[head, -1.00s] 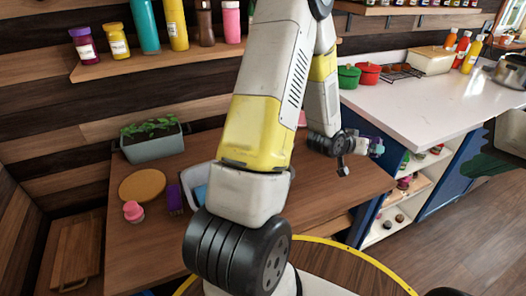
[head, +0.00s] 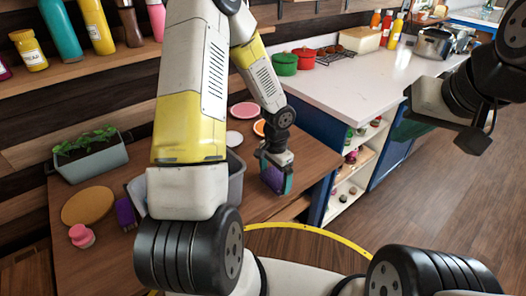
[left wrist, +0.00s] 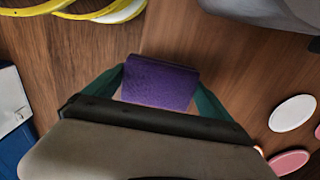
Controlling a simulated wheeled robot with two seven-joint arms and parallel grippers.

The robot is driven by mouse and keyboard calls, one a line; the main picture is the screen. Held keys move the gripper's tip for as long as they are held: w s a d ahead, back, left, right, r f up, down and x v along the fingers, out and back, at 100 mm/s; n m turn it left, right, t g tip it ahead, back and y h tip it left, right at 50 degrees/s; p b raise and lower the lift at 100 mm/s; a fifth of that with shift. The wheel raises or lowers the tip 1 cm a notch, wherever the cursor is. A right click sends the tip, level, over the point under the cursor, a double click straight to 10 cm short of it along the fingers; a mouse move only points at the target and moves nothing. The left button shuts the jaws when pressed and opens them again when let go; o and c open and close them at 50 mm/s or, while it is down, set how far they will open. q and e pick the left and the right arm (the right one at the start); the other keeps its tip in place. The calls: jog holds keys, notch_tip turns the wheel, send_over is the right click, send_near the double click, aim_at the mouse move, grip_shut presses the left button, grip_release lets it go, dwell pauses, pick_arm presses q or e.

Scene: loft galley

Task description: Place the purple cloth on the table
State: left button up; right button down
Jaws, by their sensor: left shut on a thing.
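My left gripper (head: 275,178) is shut on the purple cloth (left wrist: 160,83), a small folded-looking piece between its teal fingertips. In the head view the cloth (head: 271,180) shows at the fingertips, low over the right end of the wooden table (head: 245,206). I cannot tell whether it touches the table.
A grey bin (head: 237,178), partly hidden by my arm, a pink plate (head: 243,110) and a white plate (head: 234,138) are on the table. A planter (head: 90,158), round board (head: 88,206), pink item (head: 81,236) and purple item (head: 125,213) stand left. A white counter (head: 350,90) adjoins.

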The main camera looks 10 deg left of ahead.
pick_arm(q)
jog(key=w+a, duration=0.1)
jog(key=w, duration=0.1)
jog(key=w+a, duration=0.2)
jog(key=w, duration=0.1)
jog(key=w+a+f, duration=0.1)
jog(key=w+a, duration=0.1)
jog(key=shift+w, duration=0.35)
notch_tip(320, 180, down, 4)
jog(key=shift+r, duration=0.25)
jog(key=o, duration=0.8)
jog(key=shift+o, duration=0.2)
